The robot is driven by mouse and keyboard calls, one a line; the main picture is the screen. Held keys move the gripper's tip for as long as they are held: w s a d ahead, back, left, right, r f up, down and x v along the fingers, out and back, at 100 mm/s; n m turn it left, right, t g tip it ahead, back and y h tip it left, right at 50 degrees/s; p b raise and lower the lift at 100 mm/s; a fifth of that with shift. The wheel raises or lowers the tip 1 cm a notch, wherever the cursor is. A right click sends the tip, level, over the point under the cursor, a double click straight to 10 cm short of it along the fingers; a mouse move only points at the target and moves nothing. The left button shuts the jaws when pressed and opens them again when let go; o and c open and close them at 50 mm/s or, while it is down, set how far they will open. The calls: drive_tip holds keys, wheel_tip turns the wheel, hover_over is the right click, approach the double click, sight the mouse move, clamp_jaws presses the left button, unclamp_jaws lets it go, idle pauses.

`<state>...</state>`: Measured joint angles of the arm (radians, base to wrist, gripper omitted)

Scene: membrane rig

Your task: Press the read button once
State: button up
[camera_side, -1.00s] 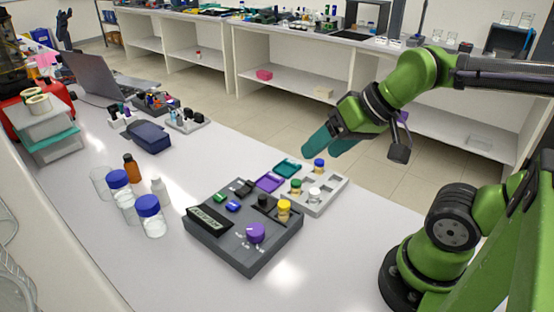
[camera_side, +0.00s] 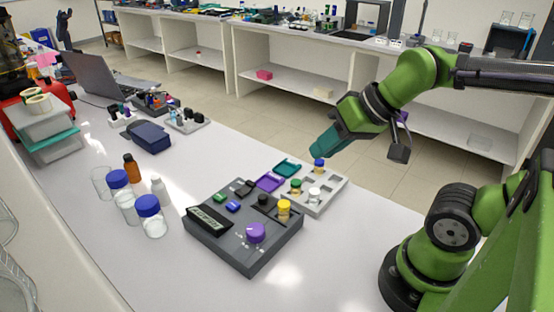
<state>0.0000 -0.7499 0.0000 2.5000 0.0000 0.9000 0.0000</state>
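The membrane rig is a dark grey box (camera_side: 276,236) on the white bench. Its top carries a small display (camera_side: 209,220), a green button (camera_side: 221,197), a blue button (camera_side: 233,206) and a purple knob (camera_side: 256,232). The labels are too small to read, so I cannot tell which button is the read button. A black-capped piece (camera_side: 264,201) and a yellow-capped piece (camera_side: 284,207) sit at the rig's right side.
A light grey tray (camera_side: 327,199) with blue, green and white capped pieces adjoins the rig. Blue-capped jars (camera_side: 150,216) and a brown bottle (camera_side: 131,168) stand left. The front bench is clear.

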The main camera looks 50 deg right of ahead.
clamp_jaws()
idle(1.2)
